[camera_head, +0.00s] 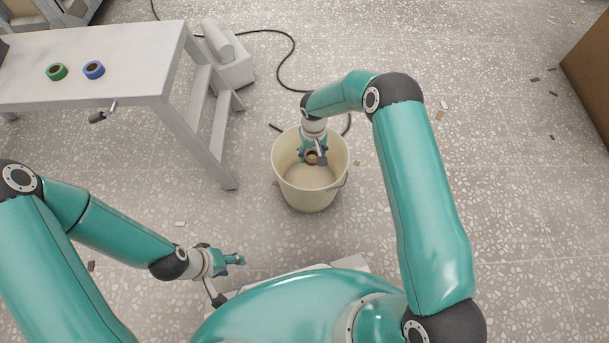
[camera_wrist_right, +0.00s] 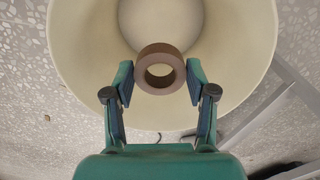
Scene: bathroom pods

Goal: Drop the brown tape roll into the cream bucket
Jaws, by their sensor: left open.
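The brown tape roll (camera_wrist_right: 160,51) is between the fingertips of my right gripper (camera_wrist_right: 160,82), which is shut on it. In the head view, the right gripper (camera_head: 314,156) points down into the mouth of the cream bucket (camera_head: 309,198), with the roll (camera_head: 312,160) at its tips. The wrist view shows the bucket's pale wall (camera_wrist_right: 85,50) around and below the roll. The bucket stands upright on the floor. My left gripper (camera_head: 240,260) is open and empty, low in front of my base, apart from the bucket.
A white table (camera_head: 120,50) at the upper left holds a green tape roll (camera_head: 57,71) and a blue tape roll (camera_head: 94,70). A black cable (camera_head: 290,65) lies behind the bucket. A brown box-like object (camera_head: 590,75) stands far right. The speckled floor right of the bucket is mostly clear.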

